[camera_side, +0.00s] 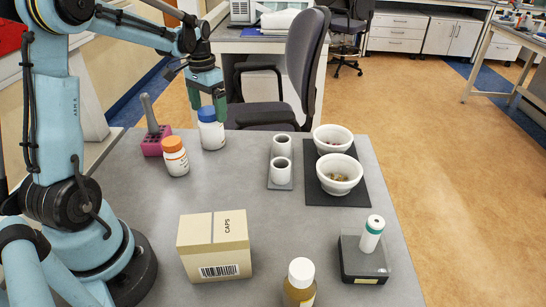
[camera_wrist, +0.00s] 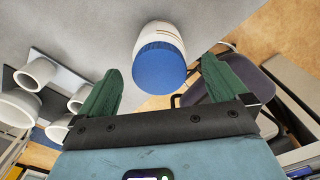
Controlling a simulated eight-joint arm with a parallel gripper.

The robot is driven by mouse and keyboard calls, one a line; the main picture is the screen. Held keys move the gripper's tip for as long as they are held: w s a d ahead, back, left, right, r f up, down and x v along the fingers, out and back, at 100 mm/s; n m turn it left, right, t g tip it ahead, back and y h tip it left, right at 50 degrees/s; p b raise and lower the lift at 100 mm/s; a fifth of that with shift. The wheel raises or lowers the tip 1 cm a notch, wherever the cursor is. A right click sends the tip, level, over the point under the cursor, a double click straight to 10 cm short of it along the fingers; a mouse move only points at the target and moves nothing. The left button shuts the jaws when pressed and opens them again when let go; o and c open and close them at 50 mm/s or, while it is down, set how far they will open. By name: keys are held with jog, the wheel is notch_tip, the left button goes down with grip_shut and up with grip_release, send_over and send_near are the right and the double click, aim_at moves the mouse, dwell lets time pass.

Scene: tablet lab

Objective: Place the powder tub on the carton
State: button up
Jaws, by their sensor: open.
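A white tub with a blue lid, which looks like the powder tub (camera_side: 211,133), stands upright at the far left of the table. It also shows in the wrist view (camera_wrist: 161,62), ahead of and between the fingertips. My gripper (camera_side: 207,101) is open with its green fingers at the tub's lid; in the wrist view my gripper (camera_wrist: 160,82) has a finger on each side and nothing clamped. The tan carton marked CAPS (camera_side: 214,247) sits at the front left of the table, with its flat top bare.
An orange-lidded bottle (camera_side: 175,160) stands close to the tub, beside a magenta rack (camera_side: 155,146). White cups and two bowls (camera_side: 332,140) stand on the right. An amber bottle (camera_side: 299,285) and a dark box (camera_side: 361,262) bearing a white vial are at the front. The table middle is clear.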

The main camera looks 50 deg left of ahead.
aim_at(210, 123)
jog(key=shift+f, duration=2.7)
jog(key=c, duration=1.4)
jog(key=shift+r, duration=0.1)
